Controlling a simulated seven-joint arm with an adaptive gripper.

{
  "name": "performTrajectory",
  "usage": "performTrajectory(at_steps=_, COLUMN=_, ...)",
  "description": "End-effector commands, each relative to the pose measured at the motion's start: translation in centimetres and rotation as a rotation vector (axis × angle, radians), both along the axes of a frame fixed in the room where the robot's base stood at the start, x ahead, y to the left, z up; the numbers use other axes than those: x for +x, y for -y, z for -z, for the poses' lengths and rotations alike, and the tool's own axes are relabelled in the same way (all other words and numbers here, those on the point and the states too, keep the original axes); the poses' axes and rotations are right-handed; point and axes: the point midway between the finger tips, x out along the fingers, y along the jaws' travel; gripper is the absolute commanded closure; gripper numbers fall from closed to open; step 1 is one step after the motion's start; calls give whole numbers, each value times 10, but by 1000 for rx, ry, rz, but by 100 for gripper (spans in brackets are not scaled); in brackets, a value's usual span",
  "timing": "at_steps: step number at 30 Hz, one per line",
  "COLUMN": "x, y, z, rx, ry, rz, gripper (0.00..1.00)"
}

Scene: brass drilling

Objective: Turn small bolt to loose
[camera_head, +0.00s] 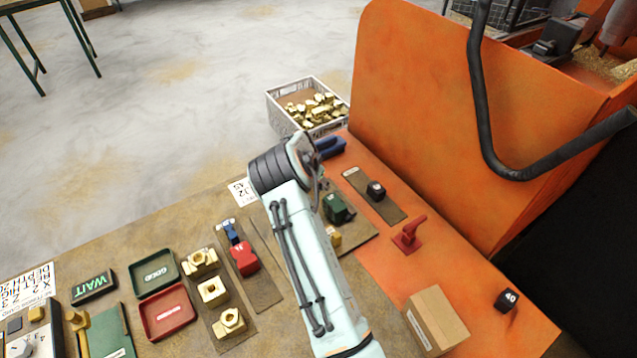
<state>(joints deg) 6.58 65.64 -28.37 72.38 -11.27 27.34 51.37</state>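My arm reaches from the bottom up over the bench, and its wrist is bent near the bench's far end. My gripper (320,182) shows only as a dark sliver behind the wrist; its fingers are hidden. I cannot tell for certain which thing is the small bolt. A black knob (376,190) stands on a narrow brown plate (391,214), right of the gripper and apart from it. A red handle (408,234) stands on the orange surface nearby. A dark green block (338,209) sits just beside the arm, with a brass piece (334,238) partly hidden by it.
Brass fittings (213,291) lie on a strip at left, near a green tray (153,272), a red tray (168,312) and a red clamp-like part (244,259). A cardboard box (436,319) and black block (507,299) stand right. An orange machine (440,120) walls the right side.

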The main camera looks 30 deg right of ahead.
Motion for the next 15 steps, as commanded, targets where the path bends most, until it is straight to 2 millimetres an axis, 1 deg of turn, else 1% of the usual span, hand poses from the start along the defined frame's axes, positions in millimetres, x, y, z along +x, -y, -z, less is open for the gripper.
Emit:
performTrajectory(at_steps=3, x=1, y=3, z=8, rx=0, ry=0, rz=0, gripper=62)
performTrajectory(at_steps=10, x=2, y=3, z=8, rx=0, ry=2, rz=1, gripper=62)
performTrajectory(at_steps=11, x=2, y=3, z=8, rx=1, ry=1, rz=1, gripper=65)
performTrajectory(at_steps=12, x=2, y=3, z=8, rx=1, ry=1, rz=1, gripper=78)
performTrajectory(at_steps=14, x=2, y=3, z=8, rx=1, ry=1, rz=1, gripper=96)
performTrajectory(at_steps=15, x=2, y=3, z=8, rx=1, ry=1, rz=1, gripper=100)
